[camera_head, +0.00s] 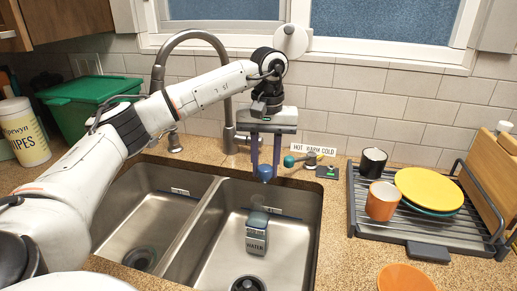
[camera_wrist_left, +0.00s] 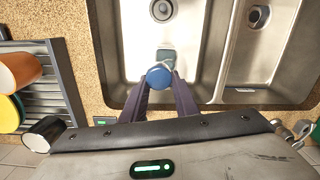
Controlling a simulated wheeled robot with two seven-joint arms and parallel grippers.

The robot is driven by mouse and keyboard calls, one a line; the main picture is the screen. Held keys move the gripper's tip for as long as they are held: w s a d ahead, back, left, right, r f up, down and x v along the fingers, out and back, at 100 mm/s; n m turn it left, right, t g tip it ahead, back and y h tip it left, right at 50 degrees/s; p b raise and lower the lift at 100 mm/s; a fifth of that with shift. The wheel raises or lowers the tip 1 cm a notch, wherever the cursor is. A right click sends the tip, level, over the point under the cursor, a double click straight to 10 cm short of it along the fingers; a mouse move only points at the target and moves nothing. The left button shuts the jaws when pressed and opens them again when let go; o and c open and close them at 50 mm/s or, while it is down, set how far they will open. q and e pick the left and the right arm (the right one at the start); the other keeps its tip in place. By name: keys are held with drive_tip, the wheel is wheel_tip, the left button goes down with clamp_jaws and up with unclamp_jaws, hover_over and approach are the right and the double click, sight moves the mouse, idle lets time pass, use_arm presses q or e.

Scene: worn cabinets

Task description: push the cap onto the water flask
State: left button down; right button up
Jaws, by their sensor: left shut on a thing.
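The water flask (camera_head: 256,240) is a grey container with a label reading WATER and a bluish top part. It stands in the right sink basin. In the left wrist view a grey-green part of it (camera_wrist_left: 166,56) shows just beyond the cap. My left gripper (camera_head: 265,177) is shut on the blue cap (camera_head: 265,171) and holds it above the basin, higher than the flask and apart from it. In the left wrist view the round cap (camera_wrist_left: 159,76) sits between the fingertips and hides part of the flask. My right gripper is not in view.
The steel double sink (camera_head: 203,213) has a divider between its basins. The faucet (camera_head: 158,75) arches behind, close to my left arm. A teal-knobbed handle (camera_head: 290,160) is right of the gripper. A dish rack (camera_head: 420,230) with mugs and plates stands right.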

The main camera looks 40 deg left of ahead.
use_arm(q)
drive_tip(key=a, duration=0.1)
drive_tip(key=a+r, duration=0.1)
drive_tip(key=a+n, duration=0.1)
drive_tip(key=shift+w+r, duration=0.2)
drive_tip(key=shift+w, duration=0.05)
wheel_tip(320, 180, down, 4)
drive_tip(key=shift+f+b, duration=0.1)
drive_tip(key=shift+b, duration=0.6)
drive_tip(key=shift+p, duration=0.65)
